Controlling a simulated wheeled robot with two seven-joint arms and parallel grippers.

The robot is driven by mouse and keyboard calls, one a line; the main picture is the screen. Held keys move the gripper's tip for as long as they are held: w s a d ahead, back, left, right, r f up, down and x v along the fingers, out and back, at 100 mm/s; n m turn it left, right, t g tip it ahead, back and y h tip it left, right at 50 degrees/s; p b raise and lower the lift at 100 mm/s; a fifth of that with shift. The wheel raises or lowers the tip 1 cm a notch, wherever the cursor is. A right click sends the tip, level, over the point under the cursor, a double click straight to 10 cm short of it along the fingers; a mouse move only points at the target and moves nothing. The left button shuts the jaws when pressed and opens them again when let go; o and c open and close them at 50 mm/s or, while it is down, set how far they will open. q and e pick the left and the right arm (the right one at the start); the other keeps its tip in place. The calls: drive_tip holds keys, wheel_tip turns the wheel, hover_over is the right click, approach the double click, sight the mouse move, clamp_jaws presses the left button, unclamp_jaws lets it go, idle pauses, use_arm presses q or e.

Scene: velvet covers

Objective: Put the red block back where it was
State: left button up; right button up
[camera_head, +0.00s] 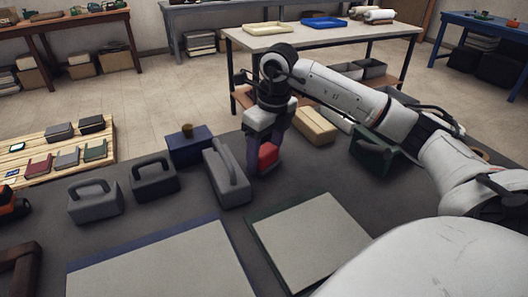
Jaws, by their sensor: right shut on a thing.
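The red block (268,155) is between the fingers of my right gripper (264,158), which points down and is shut on it. The gripper hides part of the block. The block is low over the dark mat (285,182), just right of a tall grey cover with a handle (226,175). I cannot tell whether the block touches the mat. My left gripper is not in view.
A blue box (190,146) is behind, a tan block (315,124) and a green box (374,157) right. Blue-edged (160,265) and green-edged (312,240) pale panels lie in front. A wooden pallet (35,177) is left.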

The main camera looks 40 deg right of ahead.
sight(270, 152)
drive_tip(key=shift+f, duration=0.15)
drive_tip(key=o, duration=1)
drive_tip(key=shift+o, duration=0.2)
wheel_tip(270, 152, up, 12)
drive_tip(key=s+p, duration=0.1)
drive_tip(key=shift+s+r+p, duration=0.2)
drive_tip(key=shift+s+p, duration=0.15)
drive_tip(key=shift+d, duration=0.1)
